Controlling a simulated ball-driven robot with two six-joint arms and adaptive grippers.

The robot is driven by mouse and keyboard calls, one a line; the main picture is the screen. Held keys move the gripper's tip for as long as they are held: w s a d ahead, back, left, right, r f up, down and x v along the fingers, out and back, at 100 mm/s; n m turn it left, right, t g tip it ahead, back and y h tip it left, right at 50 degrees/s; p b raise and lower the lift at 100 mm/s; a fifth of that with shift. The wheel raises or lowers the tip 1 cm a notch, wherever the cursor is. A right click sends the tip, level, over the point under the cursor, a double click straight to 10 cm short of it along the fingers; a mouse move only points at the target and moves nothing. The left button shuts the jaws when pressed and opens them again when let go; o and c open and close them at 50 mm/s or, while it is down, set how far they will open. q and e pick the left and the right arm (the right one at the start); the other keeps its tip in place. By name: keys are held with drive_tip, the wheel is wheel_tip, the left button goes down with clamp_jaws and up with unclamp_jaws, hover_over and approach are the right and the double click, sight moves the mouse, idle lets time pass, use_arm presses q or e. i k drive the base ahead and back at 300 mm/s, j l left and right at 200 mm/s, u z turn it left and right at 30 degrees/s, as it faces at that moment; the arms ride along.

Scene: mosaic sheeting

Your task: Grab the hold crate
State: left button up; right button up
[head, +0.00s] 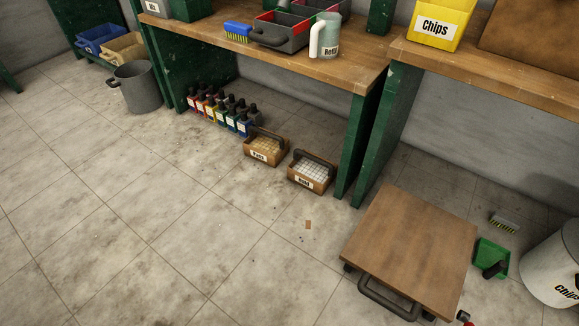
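The hold crate (318,188) is a small tan open crate with a dark arched handle and a white label that seems to read "Hold". It stands on the floor below the front of the workbench, near the green bench leg, and holds white sheets of small tiles. A similar crate labelled "Pass" (280,158) stands just to its left, with tan tile sheets inside. The handle of the hold crate is unobstructed in the head view. Neither of my grippers is in view.
A low wooden-topped dolly (410,245) stands to the right front. Several dark-capped bottles (215,110) stand left of the crates under the bench (340,75). A grey bucket (137,88) is farther left. A small brown chip (308,224) lies on otherwise open floor in front.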

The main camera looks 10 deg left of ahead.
sight(316, 172)
drive_tip(key=i+j, duration=0.2)
drive_tip(key=j, duration=0.15)
drive_tip(key=i+j+z, duration=0.15)
drive_tip(key=j, duration=0.25)
drive_tip(key=i+j, duration=0.2)
drive_tip(key=j, duration=0.15)
drive_tip(key=i+j+z, duration=0.1)
drive_tip(key=j, duration=0.3)
drive_tip(key=i, duration=0.05)
